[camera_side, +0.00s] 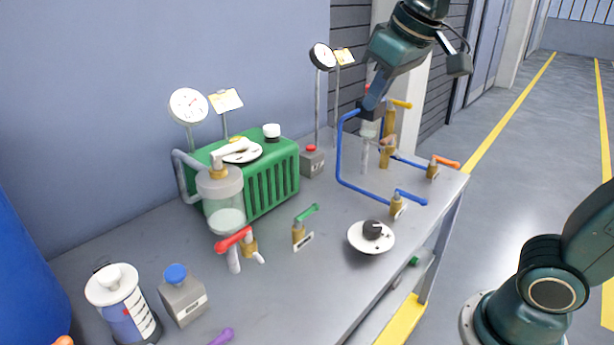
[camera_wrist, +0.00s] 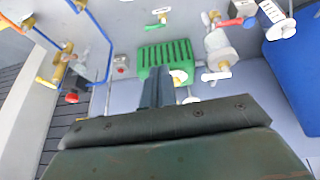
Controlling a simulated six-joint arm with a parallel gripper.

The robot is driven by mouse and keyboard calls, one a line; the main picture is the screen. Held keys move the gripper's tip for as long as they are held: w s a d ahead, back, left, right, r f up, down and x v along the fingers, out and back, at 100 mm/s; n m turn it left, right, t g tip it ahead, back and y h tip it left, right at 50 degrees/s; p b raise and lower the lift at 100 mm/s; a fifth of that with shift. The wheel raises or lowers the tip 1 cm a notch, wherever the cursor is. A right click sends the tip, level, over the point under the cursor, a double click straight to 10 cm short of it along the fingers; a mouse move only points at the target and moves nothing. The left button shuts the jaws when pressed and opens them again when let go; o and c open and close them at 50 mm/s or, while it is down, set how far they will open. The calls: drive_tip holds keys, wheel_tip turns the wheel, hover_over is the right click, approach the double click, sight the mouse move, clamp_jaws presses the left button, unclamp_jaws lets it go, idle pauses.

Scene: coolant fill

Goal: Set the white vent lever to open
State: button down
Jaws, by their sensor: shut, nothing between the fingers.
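The white vent lever (camera_side: 234,148) sits on a brass valve above the clear reservoir (camera_side: 225,212), left of centre in the side view. It points right and back, over the green radiator's near top corner. In the wrist view the white lever (camera_wrist: 213,77) lies right of my fingers. My gripper (camera_side: 367,109) is shut and empty, high at the right near the top of the blue pipe, well away from the lever. Its fingers (camera_wrist: 158,82) overlap the radiator's edge in the wrist view without showing contact.
The green radiator (camera_side: 272,178) stands between lever and gripper. Two dial gauges (camera_side: 188,105) (camera_side: 322,57) rise on posts at the back. The blue pipe (camera_side: 342,150) stands below my gripper. Red (camera_side: 233,240) and green (camera_side: 308,213) levers and a black knob (camera_side: 373,229) occupy the front.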

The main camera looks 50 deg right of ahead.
drive_tip(key=w+a+r, duration=0.2)
drive_tip(key=w, duration=0.4)
drive_tip(key=w+a+r, duration=0.1)
drive_tip(key=w+a, duration=0.1)
drive_tip(key=w, duration=0.5)
drive_tip(key=g, duration=0.1)
hover_over(230, 153)
drive_tip(key=w+d, duration=0.2)
drive_tip(key=w, duration=0.1)
drive_tip(key=f, duration=0.2)
drive_tip(key=shift+y, duration=0.3)
drive_tip(key=shift+d+f, duration=0.1)
wheel_tip(230, 153, down, 10)
drive_tip(key=shift+s, duration=0.3)
